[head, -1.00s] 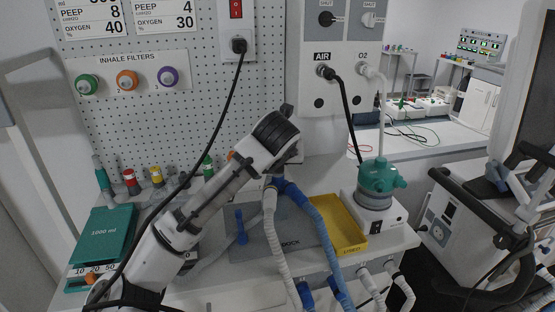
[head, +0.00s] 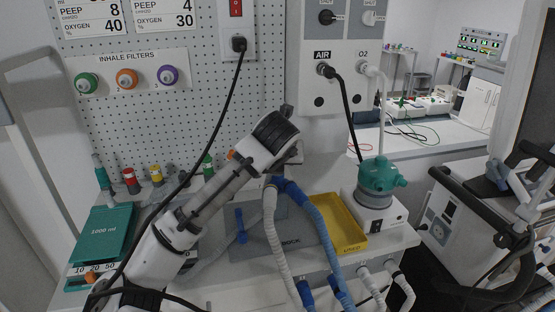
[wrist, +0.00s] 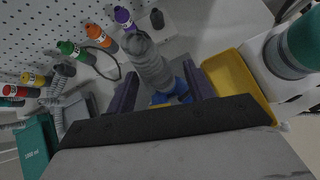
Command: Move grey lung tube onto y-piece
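My gripper (wrist: 160,72) shows in the wrist view with two dark fingers apart. A grey ribbed tube (wrist: 152,62) lies between and beyond them, with small gaps beside it; I see no clear contact. A blue piece, apparently the y-piece (wrist: 182,90), shows by the right finger. In the head view the blue y-piece (head: 286,186) is just under my gripper, with a whitish hose (head: 275,240) and a blue hose (head: 327,235) hanging from it. A grey tube (head: 205,262) runs low across the bench, partly behind my arm. Its ends are hidden.
The green 1000 ml test lung (head: 104,234) lies at left. A yellow tray (head: 345,226) and a teal-topped humidifier (head: 380,178) stand at right. Coloured caps (head: 130,181) line the back. A blue peg (head: 240,226) stands on the grey mat. A black cable hangs before my arm.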

